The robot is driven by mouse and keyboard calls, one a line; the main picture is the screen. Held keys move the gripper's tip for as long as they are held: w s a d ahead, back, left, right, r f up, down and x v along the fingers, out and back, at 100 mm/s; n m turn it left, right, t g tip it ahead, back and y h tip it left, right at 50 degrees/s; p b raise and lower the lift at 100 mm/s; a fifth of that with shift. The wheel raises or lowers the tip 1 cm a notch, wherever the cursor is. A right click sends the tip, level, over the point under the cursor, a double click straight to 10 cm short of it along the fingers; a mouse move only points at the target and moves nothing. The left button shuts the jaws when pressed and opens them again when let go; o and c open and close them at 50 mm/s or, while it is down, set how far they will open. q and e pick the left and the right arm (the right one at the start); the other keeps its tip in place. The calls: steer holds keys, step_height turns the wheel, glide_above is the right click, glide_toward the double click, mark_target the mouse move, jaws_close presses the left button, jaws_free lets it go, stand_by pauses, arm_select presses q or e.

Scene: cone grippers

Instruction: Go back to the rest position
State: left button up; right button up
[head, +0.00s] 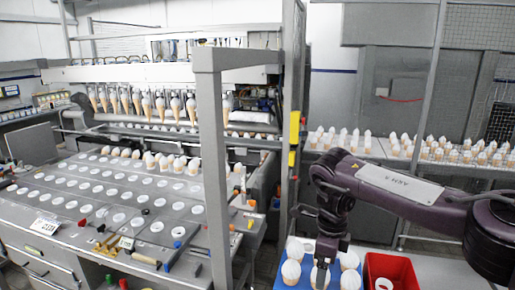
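My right arm comes in from the right, and its gripper (322,268) points down at the bottom of the head view. It is over several white-topped cones, one of them the white cone (291,271), on a blue surface (305,246). The fingertips are close to a cone. I cannot tell whether they touch or grip it, as they are small and partly overlap it. My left gripper is not in view.
A red bin (410,278) with a white item stands right of the blue surface. A grey upright post (213,165) stands left of my arm. Beyond is a machine table (60,225) with round holes and tools. Rows of cones (440,150) stand on a shelf behind my arm.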

steer(key=s+a+f+m+y+b, duration=0.25)
steer(key=a+f+m+y, duration=0.5)
steer(key=a+f, duration=1.2)
steer(key=s+f+m+t+y+b, duration=0.2)
steer(key=s+f+m+t+b, duration=0.15)
steer(key=f+m, duration=1.25)
steer(key=s+d+f+m+h+b, duration=0.1)
steer(key=s+d+f+m+h, duration=0.1)
steer(key=s+d+f+m, duration=0.45)
steer(key=s+d+f+m+t+h+b, duration=0.1)
steer(key=s+d+f+m, duration=0.3)
steer(key=f, duration=0.6)
steer(key=s+d+f+m+h, duration=0.2)
steer(key=s+f+m, duration=0.1)
steer(key=s+f, duration=0.5)
arm_select(q)
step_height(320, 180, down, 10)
steer(key=b, duration=0.2)
arm_select(e)
steer(key=s+d+f+m+g+h, duration=0.1)
steer(key=s+d+f+m, duration=0.2)
steer(key=s, duration=0.5)
steer(key=s+d+f+m+g+h, duration=0.1)
steer(key=s+d+f+m+h, duration=0.1)
steer(key=s, duration=0.7)
steer(key=s+d+f+m+g+h, duration=0.1)
steer(key=s+d+f+m, duration=0.3)
steer(key=s+d, duration=0.4)
steer(key=shift+s+f+m, duration=0.3)
steer(key=shift+f, duration=0.45)
